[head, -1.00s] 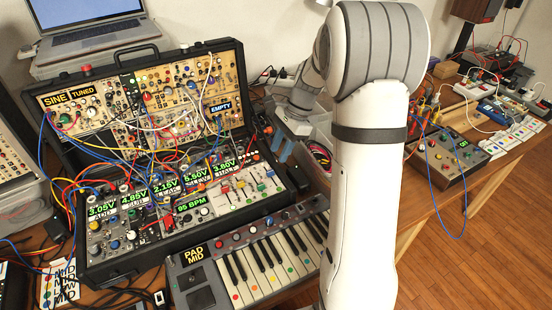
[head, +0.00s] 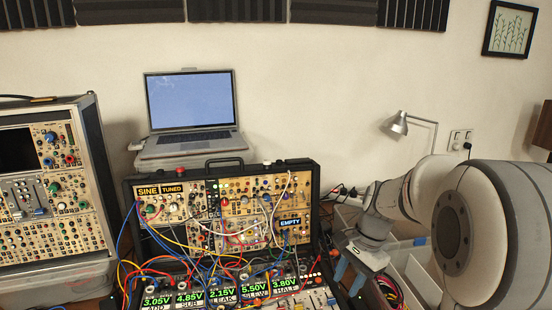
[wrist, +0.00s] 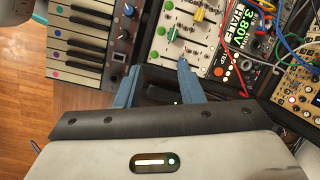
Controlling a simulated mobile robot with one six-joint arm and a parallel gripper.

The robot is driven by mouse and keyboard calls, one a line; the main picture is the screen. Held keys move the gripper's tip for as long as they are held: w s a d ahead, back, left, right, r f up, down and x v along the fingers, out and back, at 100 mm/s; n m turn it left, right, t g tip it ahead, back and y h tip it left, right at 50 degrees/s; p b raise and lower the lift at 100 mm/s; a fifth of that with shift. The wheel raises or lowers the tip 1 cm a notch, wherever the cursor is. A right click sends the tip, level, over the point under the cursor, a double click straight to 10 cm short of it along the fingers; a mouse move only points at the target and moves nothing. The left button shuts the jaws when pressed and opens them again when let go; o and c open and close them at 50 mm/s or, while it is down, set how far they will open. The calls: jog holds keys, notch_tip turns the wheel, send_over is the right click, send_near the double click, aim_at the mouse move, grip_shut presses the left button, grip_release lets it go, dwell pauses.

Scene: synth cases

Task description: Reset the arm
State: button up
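My gripper (head: 350,270) hangs at the end of my white arm, to the right of the modular synth case (head: 222,166). Its two blue fingers point down, and in the wrist view my gripper (wrist: 160,82) shows them spread apart with nothing between them. Beyond the fingers in the wrist view are a dark gap, the slider panel (wrist: 185,35) of the case and the keyboard (wrist: 82,45). The fingers appear apart from the case, though the exact distance is unclear.
Patch cables (head: 180,262) spread over the case's lower panel. A laptop (head: 191,110) stands behind it, and a second synth rack (head: 50,180) is at left. A grey bin (head: 415,268) and a lamp (head: 398,124) are at right. Wooden floor (wrist: 25,110) shows in the wrist view.

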jog(key=s+a+r+n+t+h+p, duration=0.1)
jog(key=s+r+n, duration=0.1)
jog(key=s+n, duration=0.3)
jog(key=s+a+r+n+t+h, duration=0.1)
jog(key=s+r+n, duration=0.1)
jog(key=s+n, duration=0.4)
jog(key=s, duration=0.5)
jog(key=shift+s+t+h+p, duration=0.3)
jog(key=shift+t+h+p, duration=0.05)
jog(key=shift+t+h, duration=0.05)
jog(key=shift+a, duration=0.1)
